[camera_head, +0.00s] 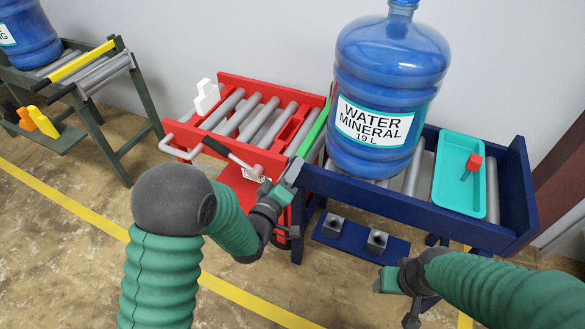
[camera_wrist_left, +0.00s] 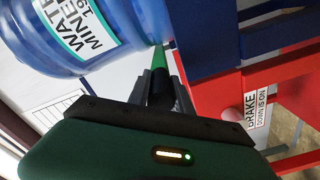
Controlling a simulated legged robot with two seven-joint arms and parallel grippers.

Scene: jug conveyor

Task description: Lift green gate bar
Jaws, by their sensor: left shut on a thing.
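The green gate bar (camera_head: 314,128) lies between the red cart and the blue conveyor, beside the jug. My left gripper (camera_head: 286,180) is at its near end and shut on it; the left wrist view shows the green bar (camera_wrist_left: 158,58) running out from the dark jaws. The hold itself is partly hidden by the gripper body. The blue water jug (camera_head: 388,85) stands upright on the blue conveyor's rollers, right of the bar. My right gripper (camera_head: 396,296) hangs low in front of the blue conveyor, apart from everything; its jaw opening is unclear.
The red roller cart (camera_head: 270,82) stands left, with a black-gripped lever (camera_head: 216,147) and white block (camera_head: 206,97). A teal tray (camera_head: 447,190) with a red-headed item (camera_head: 473,162) rests on the blue conveyor (camera_head: 390,207). Another jug (camera_head: 28,35) stands on a far-left stand.

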